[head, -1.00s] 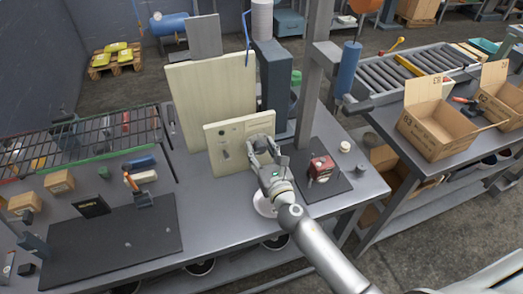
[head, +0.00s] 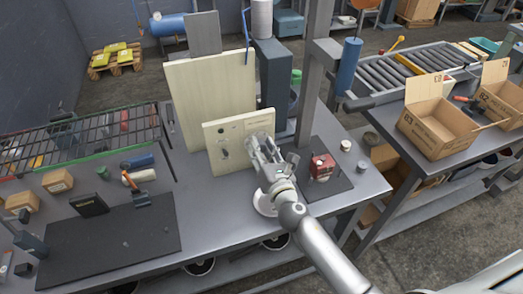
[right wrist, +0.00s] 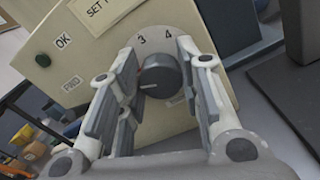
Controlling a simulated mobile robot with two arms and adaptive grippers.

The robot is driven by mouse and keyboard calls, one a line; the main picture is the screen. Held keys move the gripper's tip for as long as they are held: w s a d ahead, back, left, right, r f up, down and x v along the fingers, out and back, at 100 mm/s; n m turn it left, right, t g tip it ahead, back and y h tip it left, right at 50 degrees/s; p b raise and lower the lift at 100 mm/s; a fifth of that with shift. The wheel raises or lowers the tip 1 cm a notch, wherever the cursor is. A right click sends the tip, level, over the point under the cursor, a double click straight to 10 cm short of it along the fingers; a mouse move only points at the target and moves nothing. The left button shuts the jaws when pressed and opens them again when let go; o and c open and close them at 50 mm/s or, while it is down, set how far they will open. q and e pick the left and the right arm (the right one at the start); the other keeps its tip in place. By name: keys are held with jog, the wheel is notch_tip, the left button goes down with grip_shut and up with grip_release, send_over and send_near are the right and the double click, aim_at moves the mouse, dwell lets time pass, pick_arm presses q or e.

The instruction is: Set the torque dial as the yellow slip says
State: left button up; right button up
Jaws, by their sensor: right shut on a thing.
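The cream control panel (head: 215,151) stands upright on the bench; it fills much of the right wrist view (right wrist: 52,48). Its black torque dial (right wrist: 165,76) has a red mark on its left side. The numbers 3 and 4 show above it; the rest of the scale is hidden. My right gripper (head: 262,148) is shut on the dial, a finger on each side in the right wrist view (right wrist: 160,85). A pale yellow slip (right wrist: 98,14) above the dial reads "SET T", the rest cut off. My left gripper is not in view.
A taller cream board (head: 205,85) stands behind the panel. A red device (head: 322,166) sits on a dark mat right of my gripper. A black mat (head: 110,242) and a wire rack (head: 60,140) lie left. Bare bench lies in front of the panel.

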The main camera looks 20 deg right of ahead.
jog(key=m+b, duration=0.1)
jog(key=m, duration=0.2)
jog(key=shift+f+m, duration=0.15)
jog(key=shift+m, duration=0.25)
jog(key=m, duration=0.3)
jog(key=shift+m+b, duration=0.3)
jog(key=m, duration=0.6)
jog(key=shift+d+b, duration=0.1)
jog(key=shift+b, duration=0.2)
jog(key=o, duration=1)
jog(key=shift+s+f, duration=0.1)
